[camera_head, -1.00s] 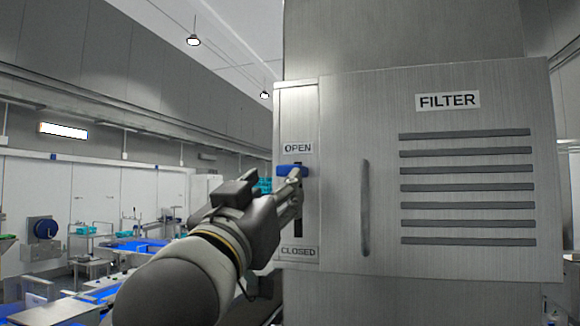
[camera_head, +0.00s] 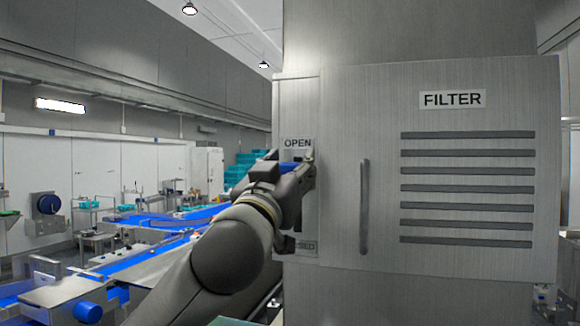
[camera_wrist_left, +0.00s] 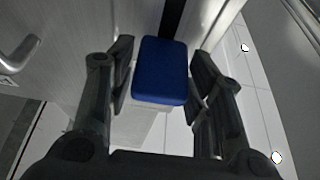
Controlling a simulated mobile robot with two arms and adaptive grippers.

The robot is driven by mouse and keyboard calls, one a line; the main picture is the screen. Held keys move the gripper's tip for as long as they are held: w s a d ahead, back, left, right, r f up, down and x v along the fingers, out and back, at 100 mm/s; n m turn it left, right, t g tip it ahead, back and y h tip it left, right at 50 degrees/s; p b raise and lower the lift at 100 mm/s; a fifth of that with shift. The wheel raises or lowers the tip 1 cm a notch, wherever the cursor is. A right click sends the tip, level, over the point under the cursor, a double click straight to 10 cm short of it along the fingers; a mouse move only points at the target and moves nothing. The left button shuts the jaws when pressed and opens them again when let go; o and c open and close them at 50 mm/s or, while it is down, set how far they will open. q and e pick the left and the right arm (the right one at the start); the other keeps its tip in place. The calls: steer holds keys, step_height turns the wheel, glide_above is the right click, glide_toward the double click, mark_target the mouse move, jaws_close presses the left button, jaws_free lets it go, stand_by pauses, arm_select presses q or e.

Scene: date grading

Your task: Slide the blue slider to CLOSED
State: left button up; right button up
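The blue slider (camera_head: 288,167) sits near the top of its dark vertical slot, just under the OPEN label (camera_head: 298,143) on the steel filter cabinet. My left gripper (camera_head: 290,170) is at the slider and hides part of it and much of the slot. In the left wrist view the slider (camera_wrist_left: 160,72) lies between the two open fingers, with a narrow gap showing at each side. The CLOSED label (camera_head: 305,246) at the slot's bottom is partly hidden by my left arm. My right gripper is not in view.
The cabinet door (camera_head: 460,220) has a vertical handle (camera_head: 364,207) right of the slot and several dark louvres. Blue conveyors (camera_head: 150,262) and teal crates (camera_head: 240,167) stand in the room at left.

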arm_select(q)
jaws_close()
step_height(320, 180, down, 11)
steer(key=b, duration=0.9)
steer(key=shift+r, duration=0.2)
steer(key=shift+w+d, duration=0.1)
steer(key=shift+o, duration=0.3)
jaws_free()
steer(key=shift+f, duration=0.1)
steer(key=shift+o, duration=0.4)
steer(key=shift+s, duration=0.2)
